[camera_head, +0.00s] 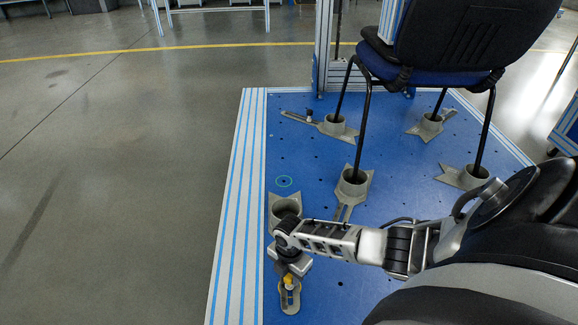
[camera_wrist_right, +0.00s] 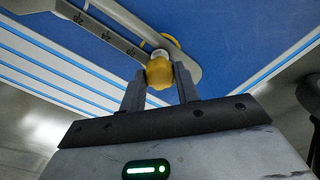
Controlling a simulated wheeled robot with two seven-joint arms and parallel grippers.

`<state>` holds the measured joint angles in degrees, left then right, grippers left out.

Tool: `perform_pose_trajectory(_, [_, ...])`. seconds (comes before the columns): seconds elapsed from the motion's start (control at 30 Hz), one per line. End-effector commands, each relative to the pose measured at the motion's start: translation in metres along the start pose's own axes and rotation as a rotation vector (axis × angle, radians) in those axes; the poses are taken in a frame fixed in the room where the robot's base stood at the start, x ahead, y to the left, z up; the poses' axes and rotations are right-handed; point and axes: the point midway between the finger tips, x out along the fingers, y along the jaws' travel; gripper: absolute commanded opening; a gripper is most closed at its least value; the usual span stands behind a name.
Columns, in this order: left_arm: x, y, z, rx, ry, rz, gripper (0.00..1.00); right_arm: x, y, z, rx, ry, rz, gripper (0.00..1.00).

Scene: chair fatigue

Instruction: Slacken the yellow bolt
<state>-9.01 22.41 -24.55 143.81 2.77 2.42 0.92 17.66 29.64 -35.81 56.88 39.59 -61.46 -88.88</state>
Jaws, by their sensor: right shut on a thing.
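The yellow bolt (camera_head: 288,282) stands on a slotted metal clamp (camera_head: 290,302) near the front left of the blue platform. It also shows in the right wrist view (camera_wrist_right: 159,72), between the fingers. My right gripper (camera_head: 285,277) points down over the bolt and is shut on it. In the right wrist view both dark fingers of the right gripper (camera_wrist_right: 160,90) touch the yellow head from either side. My left gripper is in neither view.
A chair (camera_head: 465,45) stands with its legs in metal cups on the blue platform (camera_head: 400,200). An empty metal cup (camera_head: 285,203) sits just behind my right wrist. The grey floor (camera_head: 120,180) at left is clear.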

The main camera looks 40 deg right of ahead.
Motion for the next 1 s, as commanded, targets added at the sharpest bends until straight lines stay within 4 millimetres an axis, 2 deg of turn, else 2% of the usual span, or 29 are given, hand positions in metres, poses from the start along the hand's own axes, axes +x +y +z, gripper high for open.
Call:
perform_pose_trajectory(0.27, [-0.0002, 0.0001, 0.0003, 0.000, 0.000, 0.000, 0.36, 0.0002, -0.0010, 0.0009, -0.021, -0.001, -0.002, 0.08])
perform_pose_trajectory(0.53, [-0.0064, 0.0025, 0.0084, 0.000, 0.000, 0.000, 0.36, 0.0014, -0.0009, 0.0020, -0.329, -0.003, -0.002, 0.08])
perform_pose_trajectory(0.77, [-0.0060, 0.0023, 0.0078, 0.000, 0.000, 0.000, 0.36, 0.0001, -0.0011, 0.0010, -0.369, -0.002, -0.003, 0.08])
perform_pose_trajectory(0.8, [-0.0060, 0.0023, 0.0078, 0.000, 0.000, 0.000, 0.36, 0.0002, -0.0011, 0.0010, -0.369, -0.002, -0.003, 0.34])
perform_pose_trajectory(0.87, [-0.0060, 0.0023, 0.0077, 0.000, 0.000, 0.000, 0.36, 0.0002, -0.0011, 0.0010, -0.368, -0.001, -0.002, 0.51])
perform_pose_trajectory(1.0, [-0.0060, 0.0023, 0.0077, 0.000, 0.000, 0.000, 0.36, 0.0001, -0.0008, 0.0007, -0.367, -0.001, -0.001, 0.53])
